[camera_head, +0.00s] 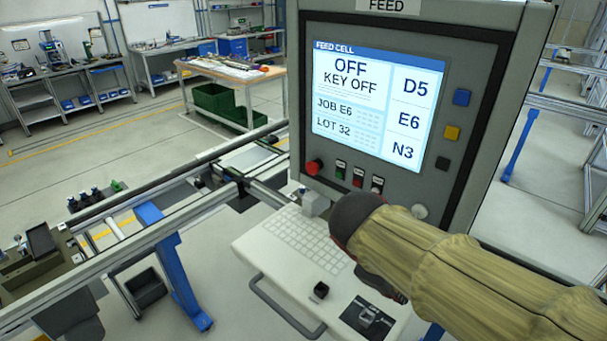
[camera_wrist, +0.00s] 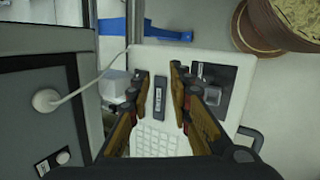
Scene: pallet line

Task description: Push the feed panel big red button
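The feed panel (camera_head: 480,100) stands upright in the head view, with its lit screen (camera_head: 365,95) reading "OFF" and "KEY OFF". The big red button (camera_head: 314,167) is a round knob at the panel's lower left, below the screen; I do not make it out in the wrist view. My gripper's dark end (camera_head: 362,218) is in front of the panel's lower part, right of and below the red button and apart from it. In the wrist view my gripper (camera_wrist: 160,78) has its two fingers apart. A dark, labelled strip (camera_wrist: 159,98) shows in the gap, with space on both sides.
A white shelf with a keyboard (camera_head: 305,240) juts out below the panel. Smaller buttons (camera_head: 358,177) sit right of the red one. A pale round fitting with a cord shows on the panel (camera_wrist: 45,100). Rails (camera_head: 110,260) run at the left.

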